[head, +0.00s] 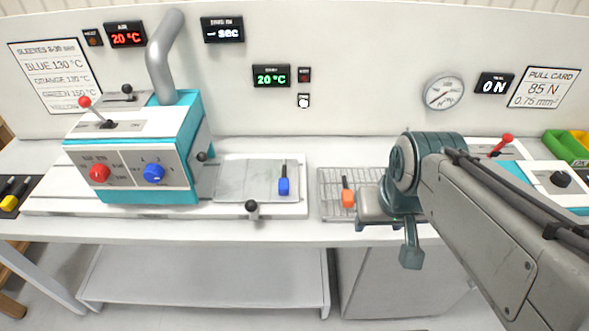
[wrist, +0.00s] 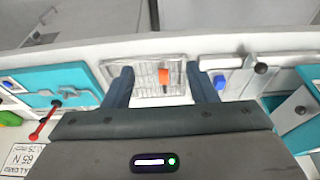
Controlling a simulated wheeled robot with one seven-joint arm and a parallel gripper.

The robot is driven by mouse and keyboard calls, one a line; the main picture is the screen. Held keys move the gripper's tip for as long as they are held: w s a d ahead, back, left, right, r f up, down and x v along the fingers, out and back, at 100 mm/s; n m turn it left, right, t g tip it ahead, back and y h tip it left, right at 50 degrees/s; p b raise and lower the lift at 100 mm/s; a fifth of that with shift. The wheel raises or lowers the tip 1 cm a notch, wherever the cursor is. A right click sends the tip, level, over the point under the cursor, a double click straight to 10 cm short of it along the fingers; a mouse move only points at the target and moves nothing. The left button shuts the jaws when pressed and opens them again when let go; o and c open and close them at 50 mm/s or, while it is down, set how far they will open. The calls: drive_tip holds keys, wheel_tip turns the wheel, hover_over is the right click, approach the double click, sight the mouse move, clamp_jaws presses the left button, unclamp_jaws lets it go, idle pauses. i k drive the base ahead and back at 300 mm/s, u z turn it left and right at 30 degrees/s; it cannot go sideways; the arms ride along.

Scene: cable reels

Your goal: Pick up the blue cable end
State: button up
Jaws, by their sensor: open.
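The blue cable end (head: 284,186) lies on a flat metal plate (head: 240,182) in the head view, its dark thin end pointing away. In the wrist view the blue cable end (wrist: 220,82) shows just right of the right finger. An orange cable end (head: 347,197) lies on a wire rack (head: 330,182); in the wrist view the orange cable end (wrist: 164,76) appears between the fingers. My gripper (wrist: 161,78) is open and empty. In the head view my gripper (head: 408,250) is right of both cable ends, above the bench front; one finger is mostly hidden.
A teal machine (head: 135,160) with red and blue knobs and a grey pipe stands left of the plate. A black-knobbed lever (head: 252,208) stands at the plate's front. Another teal machine (head: 520,168) is at the right. The plate around the blue end is clear.

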sight(283, 187)
drive_tip(key=k, duration=1.1)
drive_tip(key=u, duration=0.85)
drive_tip(key=i, duration=1.4)
drive_tip(key=z, duration=0.85)
